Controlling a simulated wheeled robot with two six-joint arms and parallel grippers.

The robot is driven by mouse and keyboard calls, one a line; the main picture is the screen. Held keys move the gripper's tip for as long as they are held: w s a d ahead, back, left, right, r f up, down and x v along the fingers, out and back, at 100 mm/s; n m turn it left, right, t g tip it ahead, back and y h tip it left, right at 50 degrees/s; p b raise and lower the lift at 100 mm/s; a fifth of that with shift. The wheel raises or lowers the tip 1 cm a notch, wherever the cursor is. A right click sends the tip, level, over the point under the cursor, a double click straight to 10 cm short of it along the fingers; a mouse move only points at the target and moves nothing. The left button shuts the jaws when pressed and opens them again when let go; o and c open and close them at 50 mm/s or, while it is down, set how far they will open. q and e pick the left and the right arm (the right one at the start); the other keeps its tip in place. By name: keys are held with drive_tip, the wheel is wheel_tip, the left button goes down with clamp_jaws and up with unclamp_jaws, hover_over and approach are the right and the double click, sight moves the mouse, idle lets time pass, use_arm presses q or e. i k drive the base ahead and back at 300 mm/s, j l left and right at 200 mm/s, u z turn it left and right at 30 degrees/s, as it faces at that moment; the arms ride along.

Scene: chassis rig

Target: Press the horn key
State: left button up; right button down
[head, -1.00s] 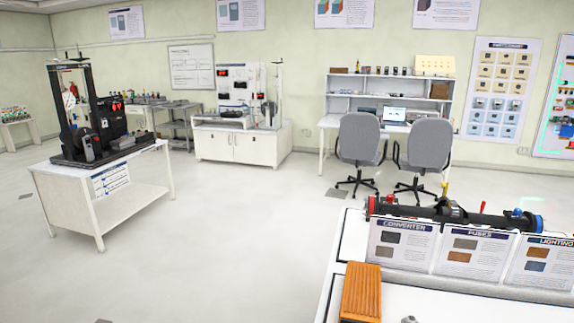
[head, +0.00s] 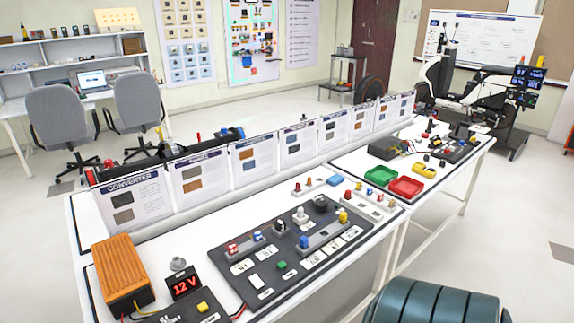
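A dark control panel (head: 291,255) lies flat on the white workbench (head: 225,228) in the head view. It carries several small switches and keys: a green key (head: 282,266), a white key (head: 257,281), a blue-and-yellow one at its right end, and a dark round knob (head: 321,203). Labels beside them are too small to read, so I cannot tell which is the horn key. A yellow button (head: 202,307) sits on a smaller dark board at the front left. Neither of my grippers is in view.
An orange ribbed converter box (head: 119,268) and a red "12 V" display (head: 184,284) stand left of the panel. Upright info cards line the bench's back. Green (head: 380,175) and red (head: 406,187) trays lie on the right. A dark teal ribbed object (head: 432,304) is at bottom right.

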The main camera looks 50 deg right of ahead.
sight(281, 264)
drive_tip(key=z, duration=1.8)
